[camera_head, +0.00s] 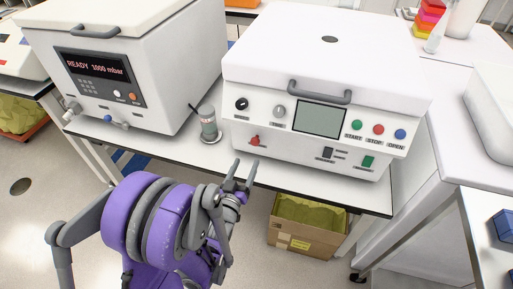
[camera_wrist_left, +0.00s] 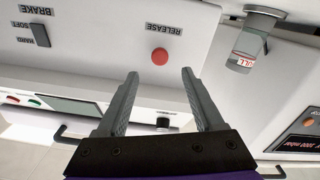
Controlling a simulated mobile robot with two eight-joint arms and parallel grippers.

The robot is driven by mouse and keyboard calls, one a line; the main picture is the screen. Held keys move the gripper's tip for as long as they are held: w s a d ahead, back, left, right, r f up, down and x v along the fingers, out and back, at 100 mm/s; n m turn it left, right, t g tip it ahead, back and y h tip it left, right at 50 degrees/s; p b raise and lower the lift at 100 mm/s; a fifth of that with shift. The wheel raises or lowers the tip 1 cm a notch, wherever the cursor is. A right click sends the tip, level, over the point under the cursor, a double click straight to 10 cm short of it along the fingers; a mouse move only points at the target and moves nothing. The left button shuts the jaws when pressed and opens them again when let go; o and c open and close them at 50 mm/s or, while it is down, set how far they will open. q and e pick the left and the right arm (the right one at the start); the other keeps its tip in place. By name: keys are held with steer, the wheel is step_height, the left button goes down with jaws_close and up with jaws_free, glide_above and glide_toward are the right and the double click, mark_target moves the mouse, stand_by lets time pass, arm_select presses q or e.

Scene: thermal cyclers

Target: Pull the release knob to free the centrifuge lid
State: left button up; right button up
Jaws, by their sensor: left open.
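The white centrifuge (camera_head: 300,155) stands on the bench with its lid (camera_head: 325,45) down. The red release knob (camera_head: 255,140) is low on the left of its front panel. In the left wrist view, turned upside down, the knob (camera_wrist_left: 159,56) shows as a round red disc beside the RELEASE label (camera_wrist_left: 164,29). My left gripper (camera_head: 242,174) is open and empty, in front of and a little below the knob in the head view. In the left wrist view its fingertips (camera_wrist_left: 159,74) point at the knob, which appears between and just beyond them. My right gripper is out of view.
A vacuum unit (camera_head: 100,80) reading READY 1000 mbar stands to the left. A small jar (camera_head: 209,127) stands on the bench between the two machines. A cardboard box (camera_head: 305,235) with a yellow liner is below the bench. The centrifuge's front has a grey handle (camera_head: 319,96).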

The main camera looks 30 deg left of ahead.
mark_target(254, 144)
arm_select(q)
steer(key=x, duration=1)
steer(key=shift+w+r, duration=0.1)
steer(key=shift+w, duration=0.05)
steer(key=shift+d, duration=0.1)
jaws_close()
stand_by(1.0)
